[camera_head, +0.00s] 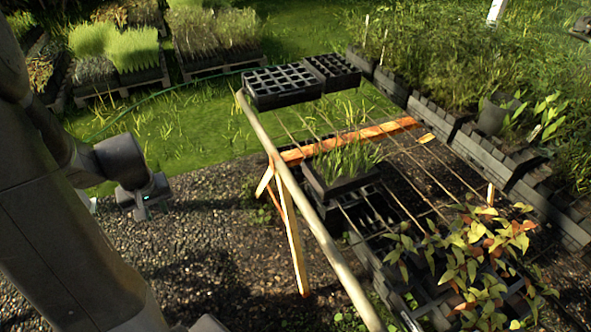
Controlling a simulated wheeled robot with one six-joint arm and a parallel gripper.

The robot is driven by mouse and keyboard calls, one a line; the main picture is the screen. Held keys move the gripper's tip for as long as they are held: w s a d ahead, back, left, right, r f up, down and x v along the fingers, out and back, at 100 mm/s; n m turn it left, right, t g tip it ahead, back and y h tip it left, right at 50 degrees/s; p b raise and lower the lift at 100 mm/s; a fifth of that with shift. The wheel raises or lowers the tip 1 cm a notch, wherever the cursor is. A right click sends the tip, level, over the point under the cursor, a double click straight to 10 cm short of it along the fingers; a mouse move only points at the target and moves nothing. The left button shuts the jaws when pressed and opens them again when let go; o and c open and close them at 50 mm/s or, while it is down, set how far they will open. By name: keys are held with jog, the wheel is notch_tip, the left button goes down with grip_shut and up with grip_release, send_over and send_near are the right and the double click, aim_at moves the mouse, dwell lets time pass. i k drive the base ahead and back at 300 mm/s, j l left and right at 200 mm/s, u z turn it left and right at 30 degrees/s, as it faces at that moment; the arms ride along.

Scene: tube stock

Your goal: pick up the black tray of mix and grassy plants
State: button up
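A black tray (348,188) with tufts of grassy plants (347,159) sits on the slatted rack near the middle of the view. Its near wall shows. Whether its soil is a mix cannot be told. My gripper (139,212) is at the left, over the gravel, well to the left of the tray and apart from it. It points down, and its fingers are too small and dark to show whether they are open or shut. Nothing is seen held in it.
A long wooden pole (300,205) runs along the rack's left side, between my gripper and the tray. Empty black cell trays (283,97) sit at the rack's far end. A leafy plant (478,250) stands near right. Gravel (200,250) below is open.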

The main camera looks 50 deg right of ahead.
aim_at(334, 174)
jog(key=i+l+z, duration=0.15)
jog(key=z, duration=1.65)
jog(key=i+j+z, duration=0.15)
jog(key=i+z, duration=0.15)
jog(key=z, duration=0.15)
jog(key=i+j+z, duration=0.25)
jog(key=z, duration=0.15)
jog(key=i+j+z, duration=0.25)
jog(key=z, duration=0.2)
jog(key=i+j, duration=0.15)
jog(key=j, duration=0.15)
jog(key=i+j, duration=0.1)
jog(key=j, duration=0.15)
